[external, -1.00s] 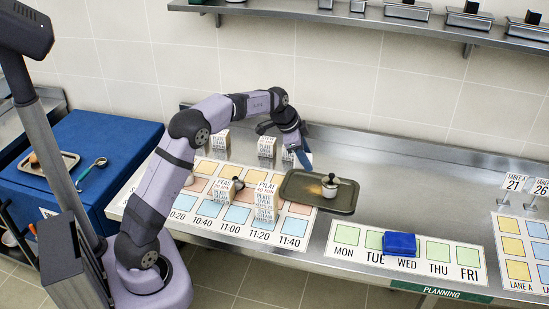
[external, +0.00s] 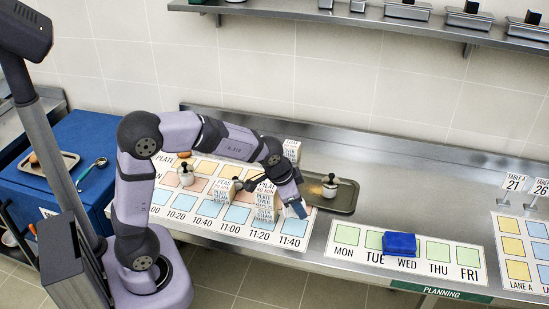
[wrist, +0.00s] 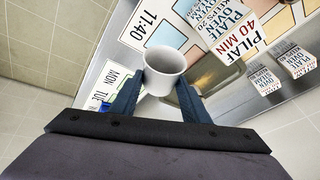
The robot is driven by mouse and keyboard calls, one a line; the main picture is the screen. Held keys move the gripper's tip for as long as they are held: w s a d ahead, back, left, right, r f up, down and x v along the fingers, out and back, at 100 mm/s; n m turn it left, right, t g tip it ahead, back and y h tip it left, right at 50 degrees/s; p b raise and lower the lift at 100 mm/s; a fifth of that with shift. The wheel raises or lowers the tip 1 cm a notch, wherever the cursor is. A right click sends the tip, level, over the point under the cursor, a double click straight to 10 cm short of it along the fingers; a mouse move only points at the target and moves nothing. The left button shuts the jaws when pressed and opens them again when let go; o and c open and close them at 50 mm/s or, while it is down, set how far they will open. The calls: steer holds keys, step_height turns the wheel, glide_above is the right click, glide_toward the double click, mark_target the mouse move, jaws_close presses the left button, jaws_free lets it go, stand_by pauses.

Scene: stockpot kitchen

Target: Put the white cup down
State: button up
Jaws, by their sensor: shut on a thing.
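The white cup (wrist: 164,66) is between the two blue fingers of my gripper (wrist: 160,92) in the wrist view, with its open mouth facing the camera and looking empty. My gripper (external: 297,208) is shut on it. In the external view my gripper is pointed down near the 11:40 end of the time chart (external: 262,238), just left of the tray. The cup cannot be made out there. Whether the cup's base touches the counter cannot be told.
A dark tray (external: 343,207) holds a small white pot with a dark lid (external: 329,186). Several folded cards, including one (external: 265,208), stand on the chart beside my gripper. A weekday chart (external: 438,268) bears a blue block (external: 399,244). Bare steel counter (external: 425,190) lies right of the tray.

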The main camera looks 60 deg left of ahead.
steer(key=s+f+n, duration=0.1)
steer(key=s+n+g+y, duration=0.1)
steer(key=s+n, duration=0.1)
steer(key=shift+d+f, duration=0.1)
steer(key=shift+f, duration=0.3)
steer(key=w+a+r+n+t+h+b, duration=0.1)
steer(key=w+a+n+t+h+b, duration=0.4)
steer(key=a+n, duration=0.8)
steer(key=w+a+r+n+t+h+b, duration=0.1)
steer(key=w+a+n+t+h+b, duration=0.2)
steer(key=w+a+n, duration=1)
steer(key=shift+s+d+f+n+g, duration=0.15)
steer(key=shift+s+d+f+n, duration=0.8)
steer(key=shift+f, duration=0.75)
steer(key=shift+s+d+f+n+g, duration=0.1)
steer(key=shift+s+d+f+n, duration=0.9)
steer(key=shift+f, duration=0.75)
steer(key=shift+s+d+f+n+g, duration=0.15)
steer(key=shift+s+d+f+n, duration=0.7)
steer(key=shift+f, duration=0.85)
